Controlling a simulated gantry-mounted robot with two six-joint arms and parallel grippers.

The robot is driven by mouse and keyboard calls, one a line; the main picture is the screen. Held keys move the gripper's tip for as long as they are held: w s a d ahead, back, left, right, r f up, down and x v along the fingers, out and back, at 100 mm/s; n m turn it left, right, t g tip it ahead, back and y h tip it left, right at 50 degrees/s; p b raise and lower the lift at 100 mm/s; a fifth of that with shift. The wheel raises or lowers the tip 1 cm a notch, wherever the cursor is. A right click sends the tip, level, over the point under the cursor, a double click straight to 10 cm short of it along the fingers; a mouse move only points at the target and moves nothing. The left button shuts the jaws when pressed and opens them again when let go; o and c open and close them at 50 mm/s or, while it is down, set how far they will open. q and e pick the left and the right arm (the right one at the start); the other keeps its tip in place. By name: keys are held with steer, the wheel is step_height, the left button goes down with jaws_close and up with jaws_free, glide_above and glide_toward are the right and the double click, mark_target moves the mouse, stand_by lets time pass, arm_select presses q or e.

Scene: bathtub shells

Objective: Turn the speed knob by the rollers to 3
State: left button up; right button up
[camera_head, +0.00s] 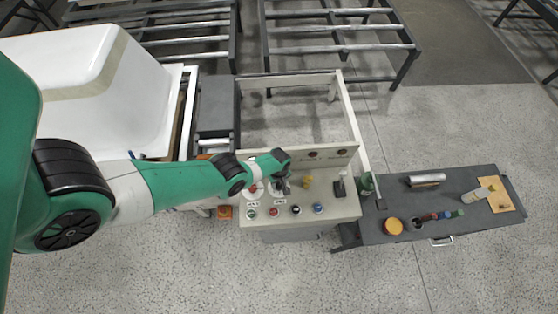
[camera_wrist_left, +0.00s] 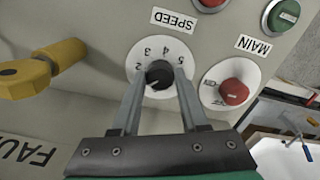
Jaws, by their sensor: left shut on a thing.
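The speed knob (camera_wrist_left: 159,73) is a small black knob on a round white dial, with the SPEED label (camera_wrist_left: 174,20) beside it in the left wrist view. Digits 2 to 5 show around the dial; part of it is hidden by my fingers. A pale mark shows on the knob's lower left side, but I cannot tell exactly which number it meets. My left gripper (camera_wrist_left: 158,80) is shut on the knob, one finger on each side. In the head view my left gripper (camera_head: 283,184) is at the control panel (camera_head: 335,206) and hides the knob. My right gripper is out of view.
Close to the dial is a red knob (camera_wrist_left: 234,92) on its own white plate. A yellow key-shaped handle (camera_wrist_left: 45,68) and a green button (camera_wrist_left: 284,15) are nearby. A grey side table (camera_head: 460,222) with tools stands right; a white tub shell (camera_head: 90,95) is left.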

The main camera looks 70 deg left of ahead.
arm_select(q)
jaws_close()
steer(key=shift+m, duration=0.3)
steer(key=m, duration=1.2)
steer(key=shift+m, duration=2.6)
